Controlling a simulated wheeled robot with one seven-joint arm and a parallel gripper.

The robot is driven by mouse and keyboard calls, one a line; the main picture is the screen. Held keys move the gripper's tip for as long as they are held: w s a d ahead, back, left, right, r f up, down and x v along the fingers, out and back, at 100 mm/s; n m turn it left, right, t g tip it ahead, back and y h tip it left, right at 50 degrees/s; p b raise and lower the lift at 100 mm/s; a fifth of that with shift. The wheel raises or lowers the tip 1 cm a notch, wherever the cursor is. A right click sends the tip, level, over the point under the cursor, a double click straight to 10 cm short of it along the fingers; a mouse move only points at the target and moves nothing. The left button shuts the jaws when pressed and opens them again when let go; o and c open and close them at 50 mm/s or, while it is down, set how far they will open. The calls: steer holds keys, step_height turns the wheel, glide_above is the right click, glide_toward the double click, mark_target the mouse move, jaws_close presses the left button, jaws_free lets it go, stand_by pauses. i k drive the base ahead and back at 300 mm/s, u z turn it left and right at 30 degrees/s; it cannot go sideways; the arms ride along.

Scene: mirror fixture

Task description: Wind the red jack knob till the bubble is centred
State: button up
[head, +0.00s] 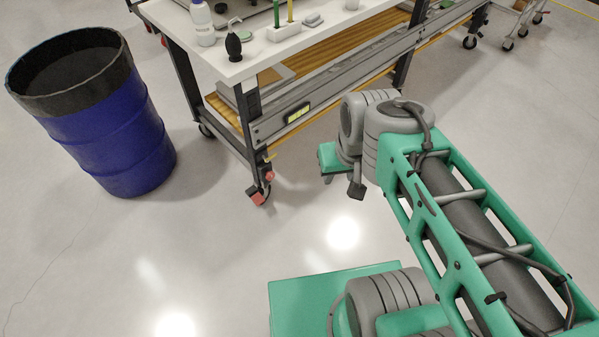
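A spirit level with a yellow-green vial (298,114) sits on the grey side rail of the workbench; its bubble is too small to make out. At the foot of the near bench leg is a small red part (269,176), which looks like the red jack knob. A second red piece (258,198) lies just below it at the caster. My gripper (345,178) is at the end of the green and grey arm, right of the bench leg and apart from the red parts. Its fingers are mostly hidden by the wrist, so its opening is unclear.
The workbench (262,62) stands on casters, with bottles, a black blower and tools on top and a wooden lower shelf (290,78). A blue drum (110,140) with a black rim stands left. The floor between drum and arm is clear. Another cart (513,25) stands at the back right.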

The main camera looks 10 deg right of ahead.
mark_target(271, 175)
steer(key=z, duration=0.2)
steer(key=i, duration=0.7)
steer(key=u, duration=1.85)
